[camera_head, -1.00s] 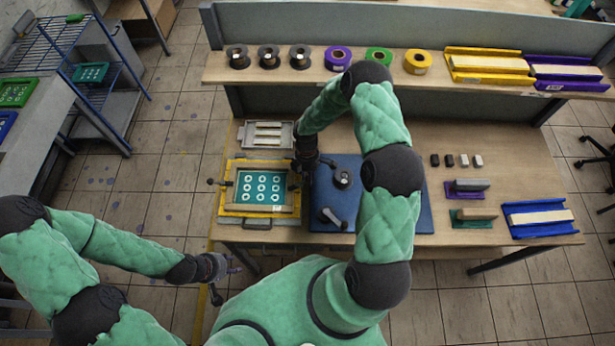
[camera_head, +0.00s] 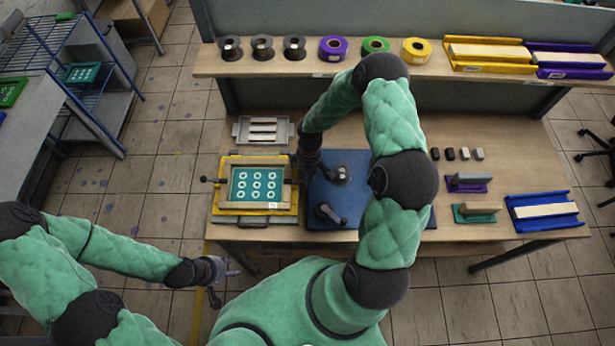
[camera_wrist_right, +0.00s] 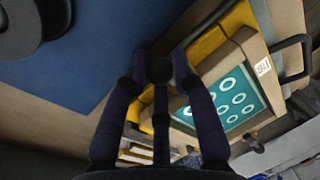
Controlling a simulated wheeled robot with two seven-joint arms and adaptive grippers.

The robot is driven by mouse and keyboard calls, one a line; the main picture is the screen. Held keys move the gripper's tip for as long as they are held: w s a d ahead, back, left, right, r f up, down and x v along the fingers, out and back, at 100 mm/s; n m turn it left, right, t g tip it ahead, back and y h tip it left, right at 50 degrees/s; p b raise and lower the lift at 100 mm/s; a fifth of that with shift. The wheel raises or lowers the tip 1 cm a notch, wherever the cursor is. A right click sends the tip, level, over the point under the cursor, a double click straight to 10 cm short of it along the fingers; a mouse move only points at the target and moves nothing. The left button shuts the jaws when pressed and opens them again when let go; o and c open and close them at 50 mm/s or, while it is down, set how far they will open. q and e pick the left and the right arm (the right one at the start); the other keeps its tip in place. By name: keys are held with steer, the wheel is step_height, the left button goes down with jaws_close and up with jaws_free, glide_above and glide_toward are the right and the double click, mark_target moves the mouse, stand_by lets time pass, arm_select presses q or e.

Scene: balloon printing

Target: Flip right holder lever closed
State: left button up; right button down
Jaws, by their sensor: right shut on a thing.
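The yellow printing fixture (camera_head: 226,206) holds a wood-edged frame with a teal, white-ringed screen (camera_head: 257,186), near the left end of the table. A left holder lever (camera_head: 208,180) sticks out of its left side. My right gripper (camera_wrist_right: 163,65) points down at the fixture's right side, over the edge of the blue mat. In the right wrist view its fingers are shut on the black round knob of the right holder lever (camera_wrist_right: 159,70). The lever's arm is mostly hidden. My left gripper (camera_head: 222,270) hangs in front of the table, away from the fixture; its finger gap is unclear.
The blue mat (camera_head: 395,212), right of the fixture, bears two dark handled tools. A grey tray (camera_head: 240,131) of light strips lies behind the fixture. Small blocks, stamps and a blue holder (camera_head: 545,222) lie farther right. Spools stand on the raised shelf (camera_head: 220,71).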

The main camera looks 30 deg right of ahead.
steer(key=shift+s+a+f, duration=0.1)
steer(key=shift+s+a, duration=0.05)
steer(key=c, duration=1)
jaws_free()
steer(key=shift+r, duration=0.2)
steer(key=shift+w+r, duration=0.2)
steer(key=shift+r, duration=0.05)
steer(key=r, duration=0.3)
steer(key=w+d+r, duration=0.1)
steer(key=r, duration=0.7)
steer(key=shift+w+d, duration=0.25)
steer(key=shift+d, duration=0.05)
